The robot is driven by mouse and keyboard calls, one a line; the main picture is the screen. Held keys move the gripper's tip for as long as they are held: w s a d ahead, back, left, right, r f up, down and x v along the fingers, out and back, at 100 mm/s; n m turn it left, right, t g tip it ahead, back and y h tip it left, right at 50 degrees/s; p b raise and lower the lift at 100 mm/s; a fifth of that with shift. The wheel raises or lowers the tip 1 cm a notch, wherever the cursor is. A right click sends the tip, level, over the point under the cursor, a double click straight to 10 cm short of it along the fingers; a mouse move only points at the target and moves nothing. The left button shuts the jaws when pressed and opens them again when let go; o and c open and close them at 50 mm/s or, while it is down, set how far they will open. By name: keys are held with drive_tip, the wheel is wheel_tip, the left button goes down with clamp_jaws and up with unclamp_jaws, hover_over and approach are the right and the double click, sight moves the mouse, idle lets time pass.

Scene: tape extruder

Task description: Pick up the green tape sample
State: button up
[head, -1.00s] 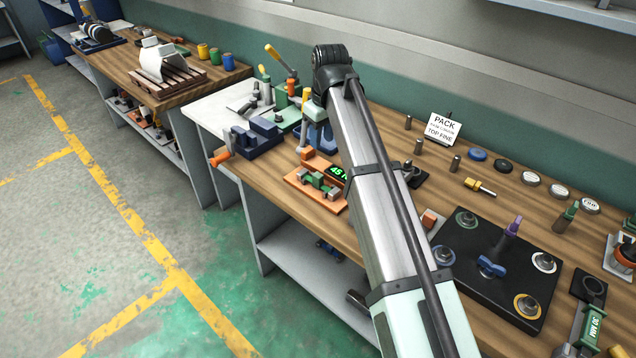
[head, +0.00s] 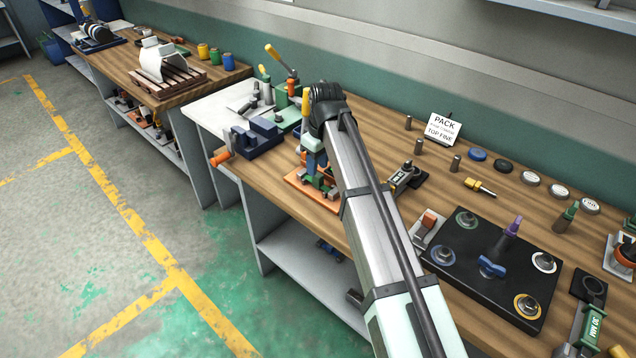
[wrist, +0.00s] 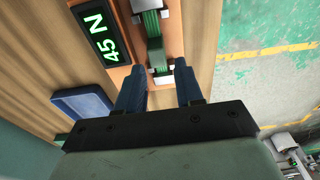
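The green tape sample (wrist: 153,26) shows in the wrist view as a green strip running along an orange fixture (wrist: 118,75), between pale metal clamp parts. My gripper (wrist: 160,68) has its two blue fingers apart, with fixture parts visible between them. The fingertips are close to the near clamp, and the visible strip lies beyond them. I cannot tell whether they touch anything. In the head view my gripper (head: 318,172) points down over the fixture and partly hides the sample.
A "45 N" display (wrist: 102,37) sits beside the strip, and a blue tray (wrist: 82,104) lies nearby. In the head view a dark blue vise (head: 255,138) stands to the left and a black plate with knobs (head: 490,265) to the right. The bench's front edge is close.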

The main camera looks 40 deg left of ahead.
sight(318, 175)
drive_tip(key=shift+w+a+f, duration=0.1)
drive_tip(key=shift+w+f, duration=0.05)
drive_tip(key=shift+f, duration=2.45)
clamp_jaws()
